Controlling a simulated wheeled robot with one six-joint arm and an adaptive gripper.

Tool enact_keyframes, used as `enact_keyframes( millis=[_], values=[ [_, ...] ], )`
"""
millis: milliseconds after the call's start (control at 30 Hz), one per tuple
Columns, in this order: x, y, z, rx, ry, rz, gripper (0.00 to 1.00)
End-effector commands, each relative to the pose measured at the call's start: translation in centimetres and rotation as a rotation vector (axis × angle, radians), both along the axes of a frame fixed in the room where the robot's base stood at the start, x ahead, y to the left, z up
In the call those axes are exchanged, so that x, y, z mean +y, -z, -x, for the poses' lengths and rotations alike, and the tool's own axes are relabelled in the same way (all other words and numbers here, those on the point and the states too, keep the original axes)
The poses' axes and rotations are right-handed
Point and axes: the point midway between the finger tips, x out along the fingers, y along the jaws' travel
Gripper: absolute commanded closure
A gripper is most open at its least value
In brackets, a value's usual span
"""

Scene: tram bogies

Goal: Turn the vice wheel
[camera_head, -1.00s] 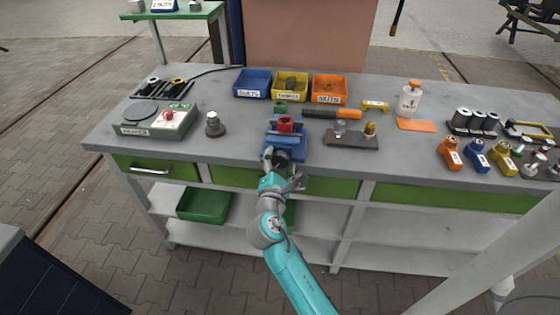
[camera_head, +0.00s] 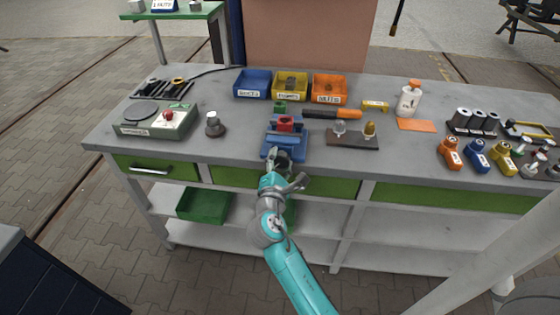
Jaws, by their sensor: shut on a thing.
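The blue vice (camera_head: 287,137) stands at the front edge of the grey workbench, with a red piece (camera_head: 285,123) between its jaws. My gripper (camera_head: 282,163) is at the front of the vice, shut on the dark vice wheel (camera_head: 284,157). The fingers and the wrist hide most of the wheel. One grey finger shows on the left of the wheel, and another grey part of the gripper sticks out to the right below it.
Blue, yellow and orange bins (camera_head: 330,88) stand behind the vice. An orange-handled tool (camera_head: 333,114) and a plate with fittings (camera_head: 352,136) lie to its right. Green drawers (camera_head: 330,188) are below.

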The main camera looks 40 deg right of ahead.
Motion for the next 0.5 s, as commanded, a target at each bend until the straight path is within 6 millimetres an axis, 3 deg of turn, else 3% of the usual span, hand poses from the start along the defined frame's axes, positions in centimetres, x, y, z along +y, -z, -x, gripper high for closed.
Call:
enact_keyframes(
  millis=[500],
  values=[
    [-0.01,0.03,0.01,-0.346,0.001,-0.271,0.8]
  ],
)
